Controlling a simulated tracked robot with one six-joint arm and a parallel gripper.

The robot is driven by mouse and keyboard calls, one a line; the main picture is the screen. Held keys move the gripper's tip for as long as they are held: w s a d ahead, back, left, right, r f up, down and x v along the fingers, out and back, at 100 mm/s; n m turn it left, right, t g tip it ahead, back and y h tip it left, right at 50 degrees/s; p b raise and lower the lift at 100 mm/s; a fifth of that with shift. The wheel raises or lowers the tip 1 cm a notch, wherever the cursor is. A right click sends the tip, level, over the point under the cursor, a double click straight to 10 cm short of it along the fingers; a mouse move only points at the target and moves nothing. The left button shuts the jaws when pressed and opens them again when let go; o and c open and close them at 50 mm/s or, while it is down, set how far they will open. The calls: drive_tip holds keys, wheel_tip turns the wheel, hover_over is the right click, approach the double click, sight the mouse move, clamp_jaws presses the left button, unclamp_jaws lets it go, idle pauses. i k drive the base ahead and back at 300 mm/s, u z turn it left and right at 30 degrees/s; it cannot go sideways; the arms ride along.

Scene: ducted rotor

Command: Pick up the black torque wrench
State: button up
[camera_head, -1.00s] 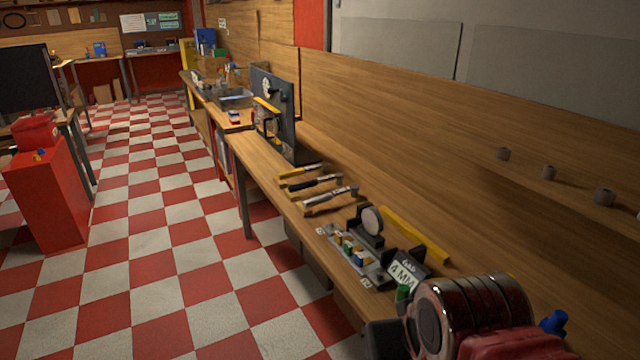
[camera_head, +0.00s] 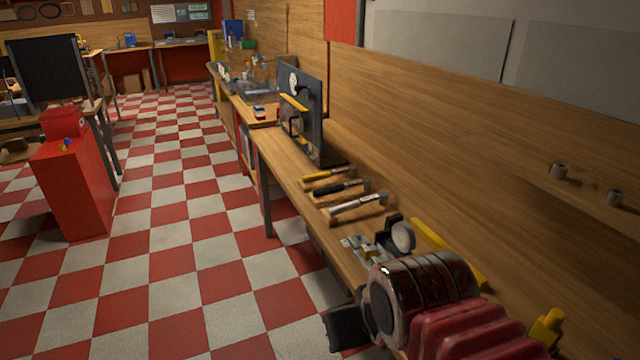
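Three long-handled tools lie side by side across the wooden workbench (camera_head: 290,172) in the head view. The middle one has a black handle and looks like the black torque wrench (camera_head: 340,188). A yellow-handled tool (camera_head: 328,174) lies just behind it, and a silver-grey one (camera_head: 356,205) lies just in front on a wooden rest. The black-handled tool is small in view, so its details are unclear. My arm, with dark rings and red ribs, fills the lower right, nearer than the tools. My gripper's fingers do not show.
A dark upright panel (camera_head: 312,112) stands on the bench behind the tools. A round-faced device (camera_head: 402,237) and a yellow bar (camera_head: 430,238) are in front of them. A red cabinet (camera_head: 75,190) stands at left. The checkered floor beside the bench is clear.

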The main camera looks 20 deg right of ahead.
sight(367, 181)
drive_tip(key=u, duration=0.4)
drive_tip(key=i, duration=0.7)
drive_tip(key=u, duration=0.35)
drive_tip(key=i, duration=1.45)
drive_tip(key=z, duration=1.15)
drive_tip(key=i, duration=0.9)
drive_tip(key=z, duration=0.55)
